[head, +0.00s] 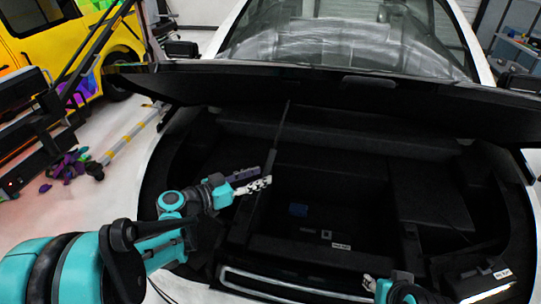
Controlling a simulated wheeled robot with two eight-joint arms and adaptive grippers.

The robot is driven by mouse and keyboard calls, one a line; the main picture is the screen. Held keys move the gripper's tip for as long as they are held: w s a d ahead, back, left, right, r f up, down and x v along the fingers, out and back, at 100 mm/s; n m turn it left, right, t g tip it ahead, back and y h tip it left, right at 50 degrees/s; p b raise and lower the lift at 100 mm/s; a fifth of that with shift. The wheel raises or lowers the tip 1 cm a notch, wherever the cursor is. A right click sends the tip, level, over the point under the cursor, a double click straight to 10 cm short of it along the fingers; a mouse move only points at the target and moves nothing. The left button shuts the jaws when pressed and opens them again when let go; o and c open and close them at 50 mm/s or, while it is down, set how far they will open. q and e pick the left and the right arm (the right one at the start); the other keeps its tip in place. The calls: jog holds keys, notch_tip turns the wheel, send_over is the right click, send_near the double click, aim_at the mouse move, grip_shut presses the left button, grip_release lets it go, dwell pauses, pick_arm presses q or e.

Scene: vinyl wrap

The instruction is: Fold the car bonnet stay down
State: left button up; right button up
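The bonnet stay (281,128) is a thin dark rod in the front bay of the car. It stands nearly upright, leaning slightly right toward its top, which reaches the underside of the raised black bonnet (330,88). Its lower part looks thicker. My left gripper (266,182) reaches in from the left, with its white fingers at the lower part of the stay. I cannot tell whether they are closed on it. My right gripper (370,282) is at the bottom edge, low over the front of the bay, and only partly shows. It is apart from the stay.
The dark bay (330,200) has raised walls and a labelled box (485,284) at right. The bonnet hangs low across the back of the bay. A yellow vehicle (60,40) and scattered purple pieces (65,168) lie to the left.

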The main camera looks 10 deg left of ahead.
aim_at(268, 159)
pick_arm(q)
jog(key=shift+m+t+h, duration=0.4)
jog(key=shift+t+h, duration=0.1)
jog(key=shift+t, duration=0.3)
jog(key=w, duration=0.2)
jog(key=w+d+r+b, duration=0.1)
jog(key=w, duration=0.1)
jog(key=w+d, duration=0.1)
jog(key=w, duration=0.2)
jog(key=shift+w+d+r+b, duration=0.1)
jog(key=shift+d+r+b, duration=0.1)
jog(key=shift+r+b, duration=0.15)
grip_shut()
